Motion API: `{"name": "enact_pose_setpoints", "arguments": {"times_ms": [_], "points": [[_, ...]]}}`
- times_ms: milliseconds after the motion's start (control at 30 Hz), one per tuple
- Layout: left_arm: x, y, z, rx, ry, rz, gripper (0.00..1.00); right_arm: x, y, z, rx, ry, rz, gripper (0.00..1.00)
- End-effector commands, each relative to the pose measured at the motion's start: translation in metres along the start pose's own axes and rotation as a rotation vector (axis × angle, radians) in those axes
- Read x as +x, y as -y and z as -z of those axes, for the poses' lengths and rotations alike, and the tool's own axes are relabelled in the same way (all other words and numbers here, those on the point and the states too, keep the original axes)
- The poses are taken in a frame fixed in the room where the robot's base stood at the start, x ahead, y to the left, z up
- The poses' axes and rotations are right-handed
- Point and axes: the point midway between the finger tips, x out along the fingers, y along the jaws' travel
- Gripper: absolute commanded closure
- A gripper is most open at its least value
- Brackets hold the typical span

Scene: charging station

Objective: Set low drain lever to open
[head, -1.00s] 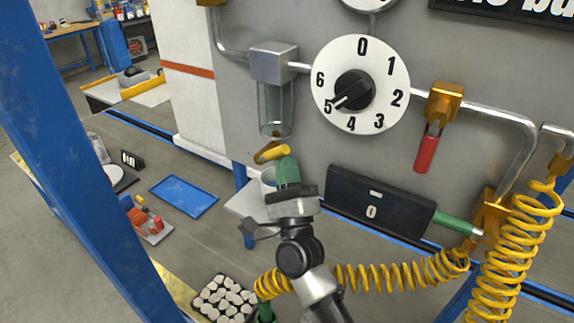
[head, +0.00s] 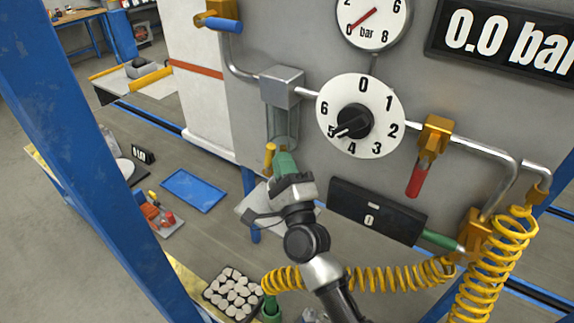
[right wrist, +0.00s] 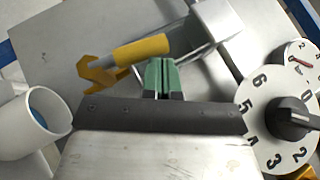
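The low drain lever, with a yellow handle (head: 270,157), sits below the clear filter bowl (head: 283,125). In the head view the handle stands nearly upright. In the right wrist view the yellow handle (right wrist: 142,50) lies across the picture, with its yellow body (right wrist: 97,76) at its left. My right gripper (head: 284,163), with green fingertips, is just right of the handle. In the right wrist view the fingertips (right wrist: 163,66) are together with nothing between them, right at the handle's near side. Whether they touch it I cannot tell.
The numbered dial (head: 361,116), red-handled valve (head: 416,174) and black display box (head: 376,209) are to the right. A yellow coiled hose (head: 490,262) hangs at the lower right. A blue post (head: 85,150) stands at left. A white cup (right wrist: 32,122) is beside the gripper.

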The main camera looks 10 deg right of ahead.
Motion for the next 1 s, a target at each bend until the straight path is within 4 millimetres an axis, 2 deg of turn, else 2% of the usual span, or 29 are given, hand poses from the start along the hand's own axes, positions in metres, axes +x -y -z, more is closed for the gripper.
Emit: {"name": "enact_pose_setpoints", "arguments": {"times_ms": [367,1000], "points": [[-0.0015,-0.0003,0.0001,0.0,0.0,0.0,0.0,0.0102,0.0018,-0.0067,0.001,0.0,0.002,1.0],[-0.0017,-0.0005,-0.0001,0.001,0.0,-0.001,0.0,0.012,0.0019,-0.0082,0.001,0.001,0.002,1.0]]}}
